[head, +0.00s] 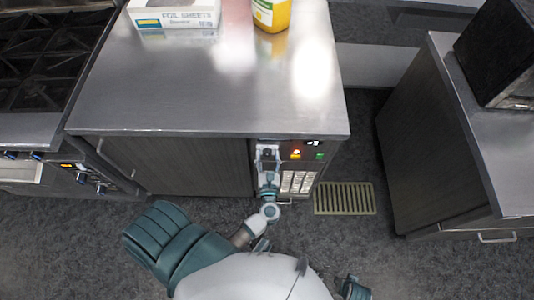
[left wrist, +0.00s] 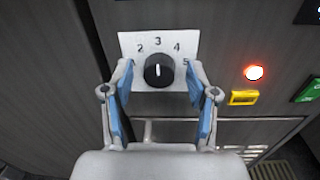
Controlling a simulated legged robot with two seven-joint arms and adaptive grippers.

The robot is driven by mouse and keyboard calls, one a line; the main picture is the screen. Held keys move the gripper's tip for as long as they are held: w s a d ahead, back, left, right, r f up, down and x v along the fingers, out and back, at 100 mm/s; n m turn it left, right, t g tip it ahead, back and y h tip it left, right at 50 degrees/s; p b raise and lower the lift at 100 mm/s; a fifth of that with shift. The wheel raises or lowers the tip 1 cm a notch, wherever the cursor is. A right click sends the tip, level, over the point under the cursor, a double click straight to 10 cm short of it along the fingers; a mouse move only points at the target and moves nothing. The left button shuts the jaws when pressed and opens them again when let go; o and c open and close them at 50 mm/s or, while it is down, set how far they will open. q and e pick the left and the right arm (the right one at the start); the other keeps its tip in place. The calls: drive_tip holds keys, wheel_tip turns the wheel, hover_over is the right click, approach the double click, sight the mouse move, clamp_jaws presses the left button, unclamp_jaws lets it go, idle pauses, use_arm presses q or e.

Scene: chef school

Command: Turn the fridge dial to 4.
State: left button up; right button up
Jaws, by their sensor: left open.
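The fridge dial (left wrist: 159,70) is a black round knob with a white pointer line, on a white plate (left wrist: 129,43) with numbers; 2, 3, 4 and 5 show in the left wrist view. The pointer stands about upright, toward the 3. My left gripper (left wrist: 160,85) is open, with its blue-padded fingers on either side of the dial; I cannot tell whether they touch it. In the head view my left gripper (head: 267,158) is at the control panel on the fridge front and mostly hides the dial. My right gripper is not clearly in view.
A floor grate (head: 344,198) lies to the right.

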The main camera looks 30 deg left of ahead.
use_arm(q)
drive_tip(key=shift+d+r, duration=0.15)
drive_tip(key=shift+d, duration=0.75)
drive_tip(key=c, duration=0.4)
drive_tip(key=shift+a, duration=0.1)
drive_tip(key=c, duration=0.5)
drive_tip(key=shift+s+a+f, duration=0.1)
drive_tip(key=shift+a, duration=0.5)
drive_tip(key=shift+s+a+f, duration=0.1)
drive_tip(key=shift+a, duration=0.5)
clamp_jaws()
drive_tip(key=shift+w, duration=0.15)
drive_tip(key=shift+w+d, duration=0.1)
drive_tip(key=shift+d, duration=0.45)
drive_tip(key=shift+a, duration=0.25)
drive_tip(key=shift+m, duration=0.3)
drive_tip(key=m+p, duration=0.3)
drive_tip(key=m, duration=0.2)
drive_tip(key=shift+d+m, duration=0.1)
drive_tip(key=shift+m, duration=0.2)
drive_tip(key=shift+d+f+m+p, duration=0.15)
drive_tip(key=shift+m+p, duration=0.45)
drive_tip(key=shift+m, duration=0.4)
use_arm(e)
drive_tip(key=s+f, duration=0.3)
drive_tip(key=f, duration=0.7)
drive_tip(key=shift+d+f, duration=0.3)
drive_tip(key=shift+f, duration=0.05)
